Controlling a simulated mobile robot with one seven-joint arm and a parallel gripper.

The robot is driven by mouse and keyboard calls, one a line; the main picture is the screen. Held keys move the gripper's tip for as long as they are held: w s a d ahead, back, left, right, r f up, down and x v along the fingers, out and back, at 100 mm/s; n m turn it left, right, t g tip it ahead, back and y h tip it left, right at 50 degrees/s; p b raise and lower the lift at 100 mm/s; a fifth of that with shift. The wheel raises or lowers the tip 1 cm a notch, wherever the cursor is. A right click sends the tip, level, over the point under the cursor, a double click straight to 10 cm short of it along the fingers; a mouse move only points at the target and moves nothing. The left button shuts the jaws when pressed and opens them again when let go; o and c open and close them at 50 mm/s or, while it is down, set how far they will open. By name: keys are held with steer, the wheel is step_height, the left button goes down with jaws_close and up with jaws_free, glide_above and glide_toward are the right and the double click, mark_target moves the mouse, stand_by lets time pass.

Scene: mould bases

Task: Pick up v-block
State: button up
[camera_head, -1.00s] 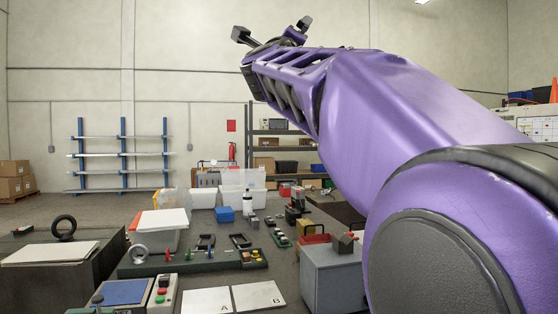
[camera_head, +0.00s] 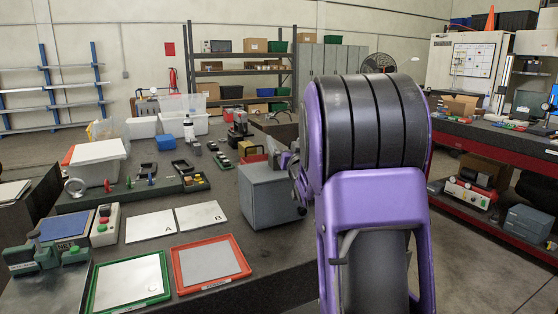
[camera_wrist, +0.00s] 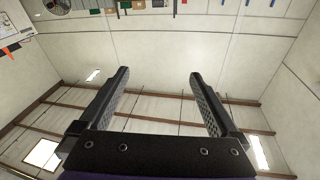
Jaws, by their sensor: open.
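I cannot pick out the v-block for certain. A small grey block (camera_head: 285,159) sits on the grey cabinet (camera_head: 268,196) in the head view, partly hidden by my arm; its shape is too small to tell. Other small grey blocks (camera_head: 197,148) stand on the bench near the white bottle. My gripper (camera_wrist: 159,76) is open and empty in the wrist view, its two black fingers wide apart, facing the wall and ceiling, far from anything on the bench. In the head view my purple arm hides the gripper.
The dark bench (camera_head: 265,262) carries a green-framed tray (camera_head: 97,290), a red-framed tray (camera_head: 182,276), plates A (camera_head: 150,227) and B (camera_head: 201,215), and a dark green rack (camera_head: 130,193). A clear bin (camera_head: 183,103) stands at the back. A red-edged bench (camera_head: 476,137) is at right.

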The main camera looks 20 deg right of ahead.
steer(key=s+d+f+n+g+y, duration=0.1)
steer(key=s+d+f+n+y, duration=0.15)
steer(key=f, duration=0.55)
steer(key=shift+h, duration=0.45)
steer(key=w, duration=0.3)
steer(key=w+p, duration=0.1)
steer(key=w, duration=0.3)
steer(key=w+d, duration=0.1)
steer(key=w, duration=0.3)
steer(key=shift+w+f, duration=0.1)
steer(key=shift+f, duration=0.25)
steer(key=shift+w+r+p, duration=0.1)
steer(key=shift+w+p, duration=0.45)
steer(key=shift+w, duration=2.05)
jaws_close()
steer(key=shift+r, duration=0.25)
